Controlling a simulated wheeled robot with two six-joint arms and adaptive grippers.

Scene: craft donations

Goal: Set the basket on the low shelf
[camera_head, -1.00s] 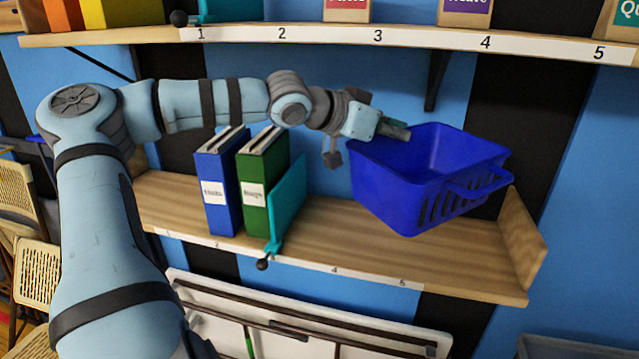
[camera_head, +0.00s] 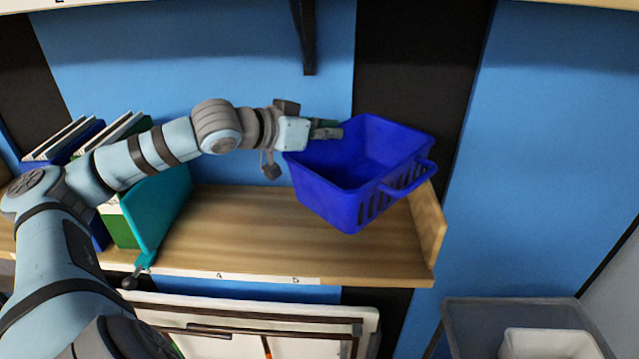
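The blue basket (camera_head: 335,200) is at the right part of the low wooden shelf (camera_head: 240,235), near its raised right end panel. It looks slightly tilted and seems to hang a little above the board; its underside contact is hidden. My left gripper (camera_head: 325,130) is at the basket's left rim, with a finger reaching over into the basket, and appears shut on it. The inside of the basket that I can see is empty. My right gripper is not in view.
A teal bookend (camera_head: 160,205) and upright binders (camera_head: 120,230) stand on the shelf's left, partly behind my arm. The board between bookend and basket is clear. A dark bracket (camera_head: 305,40) hangs above. A grey bin (camera_head: 480,315) stands at lower right.

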